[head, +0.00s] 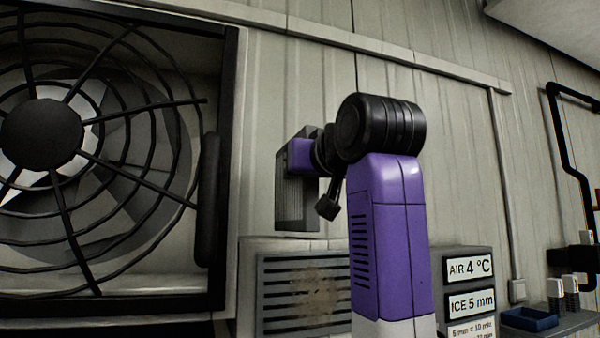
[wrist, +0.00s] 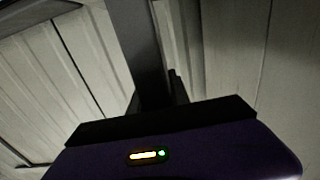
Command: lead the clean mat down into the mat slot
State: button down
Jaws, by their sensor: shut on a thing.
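The clean mat (head: 296,205) is a dark grey upright panel with fine ribs on its lower part, held in the air before the pale wall. My gripper (head: 300,155) is shut on it near its upper part; the fingertips are hard to make out in the head view. In the wrist view the mat (wrist: 132,45) shows as a dark strip rising between the fingers of my gripper (wrist: 155,95). I cannot make out the slot opening.
A large fan with a wire guard (head: 100,150) and black frame fills the left. A sign box (head: 468,290) reading "AIR 4 °C" and "ICE 5 mm" stands right of my arm. A blue tray (head: 530,319) sits on a shelf at the lower right, near a black pipe (head: 567,150).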

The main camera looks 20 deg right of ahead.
aim_at(313, 225)
jog(key=shift+f+b, duration=3.05)
jog(key=shift+f, duration=1.75)
jog(key=c, duration=1.1)
grip_release()
jog(key=shift+c, duration=0.2)
jog(key=shift+f, duration=0.1)
jog(key=shift+s+b, duration=1.15)
jog(key=shift+s, duration=2.8)
jog(key=shift+s, duration=0.1)
